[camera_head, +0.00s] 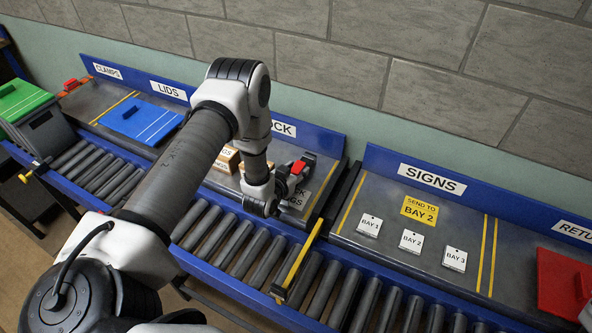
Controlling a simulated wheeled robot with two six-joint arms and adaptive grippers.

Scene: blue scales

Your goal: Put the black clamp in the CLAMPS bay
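The CLAMPS bay (103,108) is at the far left of the shelf, under its white sign (107,71). A small red-orange item (72,85) lies at its left edge. My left gripper (290,178) points down over the right part of the bay whose sign ends in "CK". A small red piece (299,167) with black parts beside it is at the gripper's fingers. I cannot tell whether this is the black clamp, or whether the fingers are closed on it. No other black clamp is clearly visible. My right gripper is out of view.
A blue lid (141,121) lies in the LIDS bay. Boxes (226,159) sit behind my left arm. A grey crate (45,135) with a green lid stands at left. A yellow bar (300,257) crosses the roller conveyor (225,238). SIGNS holds three white cards (411,241); a red lid (562,285) is at right.

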